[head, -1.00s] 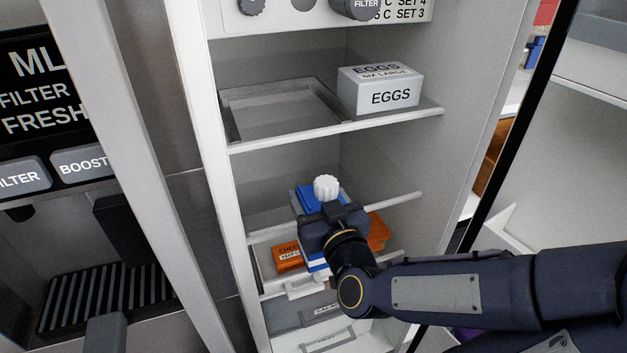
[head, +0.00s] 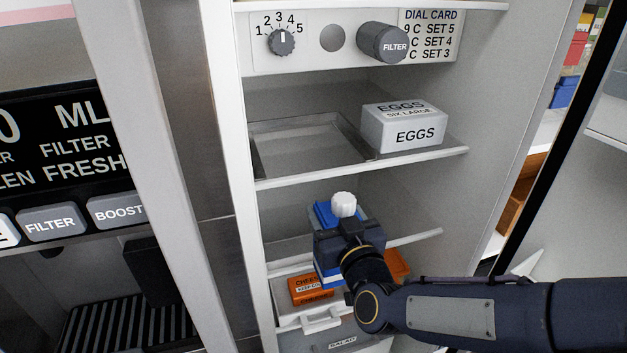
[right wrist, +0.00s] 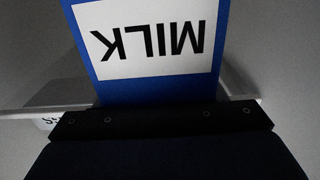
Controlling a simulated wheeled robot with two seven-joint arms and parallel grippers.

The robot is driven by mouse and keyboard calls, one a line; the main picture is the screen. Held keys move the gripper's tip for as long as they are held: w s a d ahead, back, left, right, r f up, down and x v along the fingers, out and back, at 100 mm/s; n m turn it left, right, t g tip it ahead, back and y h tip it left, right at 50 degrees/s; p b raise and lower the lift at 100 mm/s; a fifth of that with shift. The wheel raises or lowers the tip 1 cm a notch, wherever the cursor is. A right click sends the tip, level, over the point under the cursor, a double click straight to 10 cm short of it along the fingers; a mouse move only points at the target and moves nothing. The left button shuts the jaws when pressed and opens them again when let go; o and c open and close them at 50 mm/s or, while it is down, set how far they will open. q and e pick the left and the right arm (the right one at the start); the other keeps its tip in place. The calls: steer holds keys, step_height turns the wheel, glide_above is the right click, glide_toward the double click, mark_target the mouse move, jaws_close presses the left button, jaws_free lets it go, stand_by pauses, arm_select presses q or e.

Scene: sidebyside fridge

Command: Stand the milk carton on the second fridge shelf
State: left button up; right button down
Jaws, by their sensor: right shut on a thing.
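The milk carton (head: 325,214) is blue with a white ribbed cap and stands about upright. It is in front of or within the gap below the egg shelf (head: 400,163); its depth I cannot tell. My right gripper (head: 346,240) is shut on the carton from the front and hides most of it. In the right wrist view the carton's white label (right wrist: 155,38) reads MILK upside down, close against the dark gripper (right wrist: 160,118). A lower shelf (head: 415,238) crosses behind the gripper. My left gripper is not in view.
An egg box (head: 404,128) stands right on the egg shelf, beside a shallow empty grey tray (head: 312,146) on the left. Orange cheese packs (head: 310,289) lie in a drawer below. A control panel (head: 335,38) is above; the fridge side wall is right.

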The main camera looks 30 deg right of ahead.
steer(key=f+x, duration=0.1)
steer(key=x, duration=1.2)
steer(key=shift+f, duration=0.25)
steer(key=shift+d, duration=0.1)
steer(key=shift+f, duration=0.15)
steer(key=shift+c, duration=1.6)
jaws_free()
